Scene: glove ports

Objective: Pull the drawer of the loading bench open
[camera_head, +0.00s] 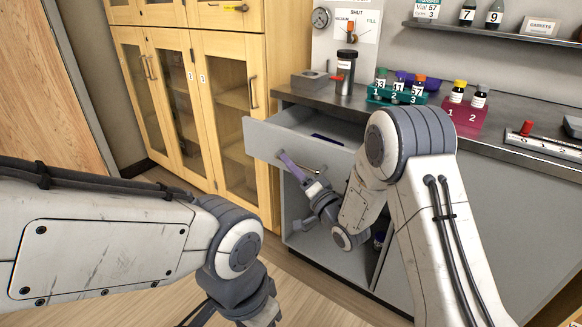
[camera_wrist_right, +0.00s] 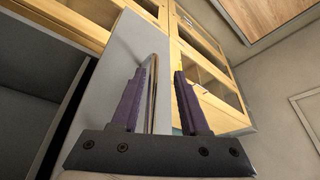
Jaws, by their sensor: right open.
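The grey drawer (camera_head: 264,142) of the loading bench stands pulled out, with its inside and a dark blue item in it visible from above. Its metal bar handle (camera_head: 312,168) is on the front panel. My right gripper (camera_head: 300,170) is at the handle, with its purple fingers open. In the right wrist view, the handle (camera_wrist_right: 153,80) stands between the fingers, nearer the left one, beside the drawer front (camera_wrist_right: 128,48); I cannot tell whether they touch. My left gripper (camera_head: 258,314) is low at the bottom edge, partly cut off, its fingers unclear.
The bench top (camera_head: 355,103) carries a dark jar (camera_head: 346,72), a teal vial rack (camera_head: 378,97) and a magenta rack (camera_head: 466,122). A wooden cabinet (camera_head: 230,110) stands left of the drawer. An open compartment lies under the drawer. Wood floor is clear in front of the cabinet.

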